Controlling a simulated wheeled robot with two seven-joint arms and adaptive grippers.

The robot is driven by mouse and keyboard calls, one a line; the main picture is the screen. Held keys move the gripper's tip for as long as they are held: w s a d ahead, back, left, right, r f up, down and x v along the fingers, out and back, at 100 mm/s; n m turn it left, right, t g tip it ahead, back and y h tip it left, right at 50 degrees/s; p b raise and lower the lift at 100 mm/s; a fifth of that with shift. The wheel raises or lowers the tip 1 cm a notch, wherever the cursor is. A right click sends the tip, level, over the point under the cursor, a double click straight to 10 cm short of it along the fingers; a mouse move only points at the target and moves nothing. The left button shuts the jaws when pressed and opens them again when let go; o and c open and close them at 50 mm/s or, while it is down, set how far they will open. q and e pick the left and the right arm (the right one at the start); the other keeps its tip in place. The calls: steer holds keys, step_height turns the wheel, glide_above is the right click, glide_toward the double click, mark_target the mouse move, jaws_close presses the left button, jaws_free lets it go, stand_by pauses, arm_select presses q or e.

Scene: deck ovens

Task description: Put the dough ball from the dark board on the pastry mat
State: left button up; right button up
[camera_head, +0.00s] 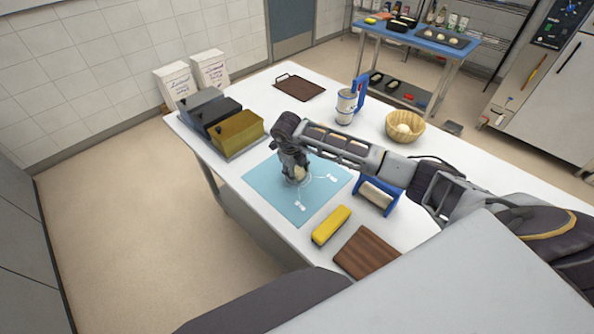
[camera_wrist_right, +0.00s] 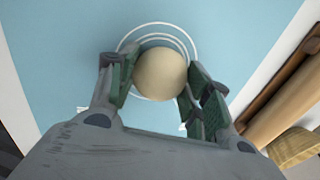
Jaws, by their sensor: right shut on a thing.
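The dough ball (camera_wrist_right: 160,74) is pale and round, between the fingers of my right gripper (camera_wrist_right: 158,92) in the wrist view. In the head view the ball (camera_head: 299,174) is partly hidden under the right gripper (camera_head: 296,170). The gripper is shut on it, over the blue pastry mat (camera_head: 262,187) with its white printed circles. I cannot tell whether the ball touches the mat. The dark board (camera_head: 301,87) with a handle lies bare at the far side of the table. A brown wooden board (camera_head: 367,252) lies at the near edge. My left gripper is not in view.
A yellow block (camera_head: 331,225) and a rolling pin on a blue stand (camera_head: 379,194) sit beside the mat. Tins (camera_head: 237,134) stand at the left, a blue-handled sifter (camera_head: 346,103) and a basket with dough (camera_head: 404,134) behind my arm.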

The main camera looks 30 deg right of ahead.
steer(key=shift+f, duration=0.1)
steer(key=o, duration=1)
steer(key=shift+o, duration=0.2)
steer(key=shift+r, duration=0.35)
step_height(320, 180, up, 11)
steer(key=a+b, duration=0.2)
steer(key=shift+s+r, duration=0.15)
steer(key=shift+s, duration=0.25)
